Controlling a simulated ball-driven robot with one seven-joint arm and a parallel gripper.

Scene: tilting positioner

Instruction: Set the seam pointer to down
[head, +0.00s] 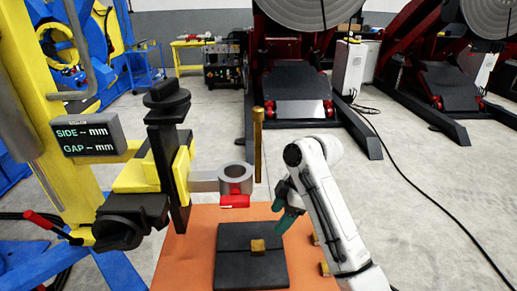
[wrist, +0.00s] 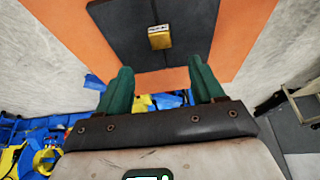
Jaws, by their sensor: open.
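No part is labelled as the seam pointer. An upright brass rod (head: 258,145) stands just right of a grey ring (head: 235,178) with a red piece (head: 235,200) under it; I cannot tell whether the rod touches the ring. The ring sits on an arm from a yellow and black slide unit (head: 150,178). My gripper (head: 288,220) is right of and below the rod, over the orange table. In the wrist view its green fingers (wrist: 160,82) are apart with nothing between them. A small brass block (wrist: 159,37) lies beyond the fingertips on a black plate (wrist: 122,30).
A display (head: 85,135) reads SIDE -- mm and GAP -- mm. Below it are a black knob (head: 125,228) and a red-handled lever (head: 45,224). The orange table (head: 195,240) carries more small brass blocks (head: 324,268) near my arm. Open floor lies to the right, crossed by a black cable.

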